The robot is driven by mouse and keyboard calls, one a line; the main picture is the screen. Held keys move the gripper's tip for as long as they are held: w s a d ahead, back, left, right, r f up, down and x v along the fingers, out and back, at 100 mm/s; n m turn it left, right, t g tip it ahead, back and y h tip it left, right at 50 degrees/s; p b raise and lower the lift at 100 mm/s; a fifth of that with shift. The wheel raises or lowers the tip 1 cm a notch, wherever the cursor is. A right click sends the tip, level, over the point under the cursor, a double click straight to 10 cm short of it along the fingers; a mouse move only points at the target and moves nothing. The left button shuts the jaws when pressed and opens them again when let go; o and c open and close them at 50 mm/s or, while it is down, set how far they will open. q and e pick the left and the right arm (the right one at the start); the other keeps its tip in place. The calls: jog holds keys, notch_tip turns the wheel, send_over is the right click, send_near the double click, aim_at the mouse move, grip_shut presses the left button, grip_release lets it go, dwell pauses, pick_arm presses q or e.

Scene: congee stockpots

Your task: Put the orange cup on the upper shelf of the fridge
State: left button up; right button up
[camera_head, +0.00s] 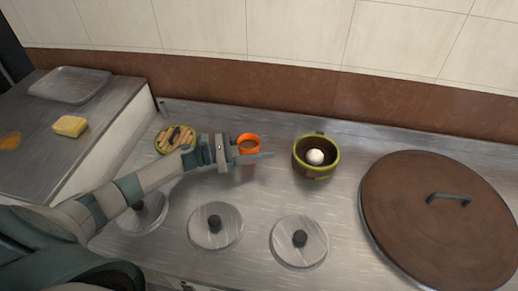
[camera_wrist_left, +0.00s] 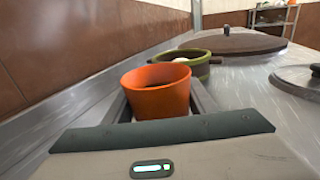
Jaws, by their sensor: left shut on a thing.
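The orange cup (camera_head: 248,141) stands upright on the metal counter, near the wall, in the head view. It also shows close up in the left wrist view (camera_wrist_left: 156,95). My left gripper (camera_head: 250,150) reaches in from the left and is shut on the cup, with a finger on either side of it. I cannot tell if the cup's base touches the counter. The fridge and its upper shelf are not in view. My right gripper is not in view.
A pot holding a white ball (camera_head: 315,157) stands right of the cup. A round dish (camera_head: 175,139) of brownish pieces lies to the left. Metal lids (camera_head: 215,225) lie in front, a large brown lid (camera_head: 435,215) at right. A yellow block (camera_head: 70,126) sits on the left surface.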

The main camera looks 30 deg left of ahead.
pick_arm(q)
jog(key=shift+r, duration=0.45)
notch_tip(320, 180, up, 2)
jog(key=shift+r+b, duration=0.25)
jog(key=shift+b, duration=0.1)
jog(key=s+d+r, duration=0.4)
jog(key=d+r, duration=0.3)
jog(key=d, duration=0.4)
jog(key=shift+s, duration=0.2)
jog(key=shift+r, duration=0.1)
jog(key=s+a+r+n+t+y, duration=0.3)
jog(key=n+t+y, duration=0.4)
jog(key=n+y, duration=0.3)
jog(key=s+r+y, duration=0.1)
jog(key=r+y, duration=0.1)
jog(key=y, duration=0.2)
jog(key=shift+s+a+n, duration=0.25)
jog(key=shift+s+n, duration=0.05)
